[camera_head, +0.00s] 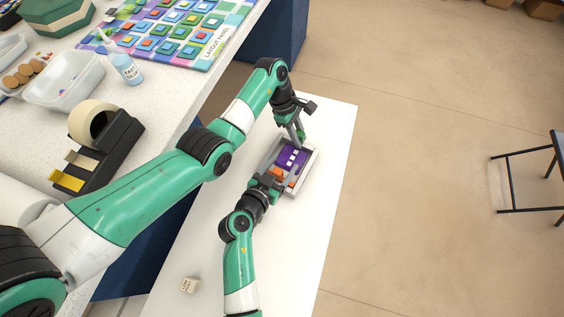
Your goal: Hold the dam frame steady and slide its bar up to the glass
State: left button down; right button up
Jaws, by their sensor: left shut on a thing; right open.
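The grey dam frame (311,170) lies on the white table, with a purple glass piece (284,159) bearing small white squares inside it. Orange pieces (292,178) show at the frame's near end. My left gripper (299,138) reaches down at the frame's far end and is shut on what looks like the frame's far rim. My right gripper (275,177) is open over the near end, by the orange pieces. It hides part of the frame there, and I cannot make out the bar or whether the gripper touches it.
The white table (333,130) is clear right of the frame; a small labelled block (188,285) sits at its near left. The speckled bench (150,100) holds a tape dispenser (112,145), a glue bottle (126,69), a clear tub (64,82) and a layout panel (180,32).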

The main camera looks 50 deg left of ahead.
aim_at(287, 164)
jog(key=shift+w+f, duration=0.1)
jog(key=shift+w, duration=0.1)
jog(key=shift+c, duration=0.3)
grip_shut()
jog(key=shift+w+a, duration=0.3)
jog(key=shift+w, duration=0.4)
jog(key=shift+w+a, duration=0.3)
jog(key=shift+w, duration=0.35)
grip_release()
jog(key=shift+s+r, duration=0.1)
jog(key=shift+r, duration=2.4)
